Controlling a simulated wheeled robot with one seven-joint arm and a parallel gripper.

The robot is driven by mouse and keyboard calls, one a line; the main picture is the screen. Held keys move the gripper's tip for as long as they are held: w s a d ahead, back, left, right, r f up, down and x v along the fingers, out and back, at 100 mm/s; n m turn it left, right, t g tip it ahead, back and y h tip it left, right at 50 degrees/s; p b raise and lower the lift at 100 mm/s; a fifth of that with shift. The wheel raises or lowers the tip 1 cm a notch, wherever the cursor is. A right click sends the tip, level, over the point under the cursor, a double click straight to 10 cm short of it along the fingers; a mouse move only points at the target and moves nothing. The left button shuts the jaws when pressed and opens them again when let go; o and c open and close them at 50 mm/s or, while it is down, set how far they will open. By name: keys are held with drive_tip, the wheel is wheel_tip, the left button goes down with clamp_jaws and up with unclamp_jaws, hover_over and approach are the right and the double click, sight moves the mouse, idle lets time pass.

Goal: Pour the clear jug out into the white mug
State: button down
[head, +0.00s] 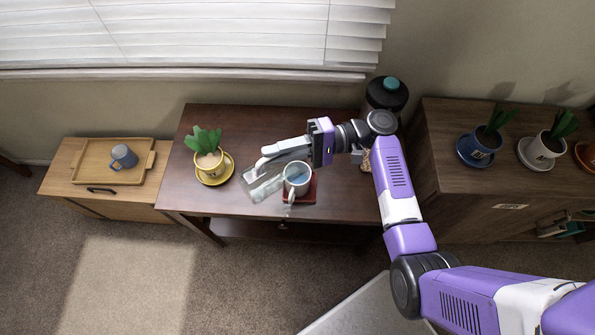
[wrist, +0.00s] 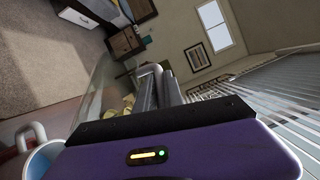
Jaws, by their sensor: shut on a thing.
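The clear jug (head: 262,187) is see-through and hangs by my gripper, just left of the white mug; it looks tilted. In the wrist view the jug (wrist: 103,72) shows left of the fingers, with yellowish patches in or behind it. My gripper (head: 272,152) is shut on the jug's handle, which the wrist view shows between the fingers (wrist: 158,88). The white mug (head: 287,188) stands upright on a dark red coaster (head: 310,192), blue showing inside. Part of it shows at the wrist view's lower left (wrist: 42,160). The liquid level in the jug cannot be made out.
A potted plant on a yellow saucer (head: 217,178) stands left on the dark desk (head: 230,122). A low cabinet at left holds a wooden tray (head: 90,163) with a blue-grey mug (head: 123,157). Plants stand on the right cabinet.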

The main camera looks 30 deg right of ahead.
drive_tip(key=shift+w+d+r+m+t+y+b, duration=0.15)
drive_tip(key=shift+d+m+t+y+b, duration=0.1)
drive_tip(key=shift+d+y+b, duration=0.45)
drive_tip(key=shift+d+r+m+t+y+b, duration=0.1)
drive_tip(key=shift+d+m+t+y+b, duration=0.25)
drive_tip(key=shift+d, duration=0.55)
drive_tip(key=shift+w+d+r+m+t+y+b, duration=0.1)
drive_tip(key=shift+d+r+m+y+b, duration=0.1)
drive_tip(key=shift+d+y+b, duration=0.4)
idle(1.3)
drive_tip(key=shift+d+r+p, duration=0.35)
drive_tip(key=shift+p, duration=0.1)
drive_tip(key=shift+d+r+m+t+y+p, duration=0.3)
drive_tip(key=shift+d+r+p, duration=0.2)
drive_tip(key=shift+r, duration=0.4)
drive_tip(key=shift+d+r+m+t+y+p, duration=0.25)
drive_tip(key=shift+d+r+p, duration=0.2)
drive_tip(key=shift+r, duration=0.4)
drive_tip(key=shift+w+d+r+m+t+y+p, duration=0.15)
drive_tip(key=shift+d+r+m+t+y+p, duration=0.4)
drive_tip(key=shift+d+r, duration=0.65)
idle(1.1)
